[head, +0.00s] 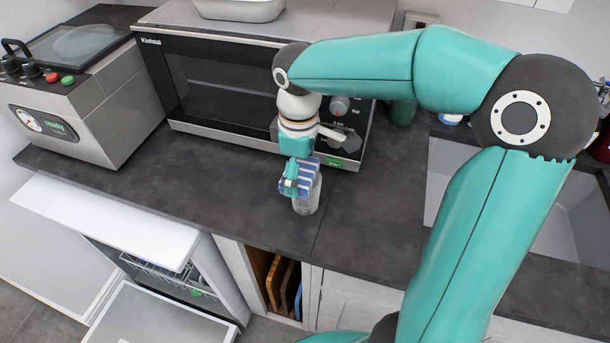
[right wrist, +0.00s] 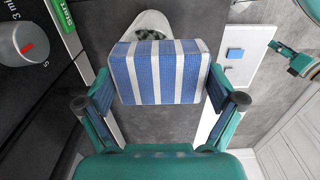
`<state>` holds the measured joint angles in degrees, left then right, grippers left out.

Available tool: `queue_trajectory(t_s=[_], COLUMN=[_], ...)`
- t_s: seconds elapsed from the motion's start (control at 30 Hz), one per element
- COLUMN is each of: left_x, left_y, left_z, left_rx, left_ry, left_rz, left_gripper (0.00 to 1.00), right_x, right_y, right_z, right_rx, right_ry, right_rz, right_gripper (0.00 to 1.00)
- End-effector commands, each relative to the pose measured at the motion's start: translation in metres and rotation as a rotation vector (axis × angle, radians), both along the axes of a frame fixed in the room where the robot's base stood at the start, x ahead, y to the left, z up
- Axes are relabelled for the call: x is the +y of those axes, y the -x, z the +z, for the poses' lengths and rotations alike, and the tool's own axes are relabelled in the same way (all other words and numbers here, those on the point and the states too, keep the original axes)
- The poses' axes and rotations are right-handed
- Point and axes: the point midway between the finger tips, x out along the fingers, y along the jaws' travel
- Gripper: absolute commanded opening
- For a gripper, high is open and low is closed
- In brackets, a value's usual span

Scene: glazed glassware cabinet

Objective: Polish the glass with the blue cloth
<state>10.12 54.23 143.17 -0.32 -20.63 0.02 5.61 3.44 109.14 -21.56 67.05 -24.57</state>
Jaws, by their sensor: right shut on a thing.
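My right gripper (head: 297,184) is over the counter in front of the microwave, shut on the blue cloth (head: 308,170). The cloth is blue with white stripes. In the right wrist view the cloth (right wrist: 158,72) spans the space between the fingers of my right gripper (right wrist: 160,98). The clear glass (head: 308,200) stands upright on the dark counter, its upper part hidden by the cloth and gripper. In the right wrist view a pale rim of the glass (right wrist: 150,22) shows behind the cloth. I cannot tell whether cloth and glass touch.
The microwave (head: 222,85) stands right behind the glass. A grey vacuum machine (head: 80,100) is at the left, and a sink (head: 455,175) at the right behind my arm. A dishwasher (head: 165,265) stands open below. The counter (head: 220,195) left of the glass is clear.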

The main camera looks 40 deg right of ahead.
Motion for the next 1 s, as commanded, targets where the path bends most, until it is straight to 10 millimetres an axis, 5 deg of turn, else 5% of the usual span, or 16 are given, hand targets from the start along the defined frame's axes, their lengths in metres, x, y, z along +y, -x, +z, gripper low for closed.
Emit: queue_trajectory(t_s=[1.0], left_x=[0.000], left_y=[0.000], left_z=[0.004], left_rx=[0.000], left_ry=[0.000], left_rz=[0.000], left_gripper=[0.40], right_x=[-0.032], right_y=[0.000], right_z=[0.000], right_rx=[-0.001], right_ry=[0.003], right_rz=[0.001], right_gripper=[0.65])
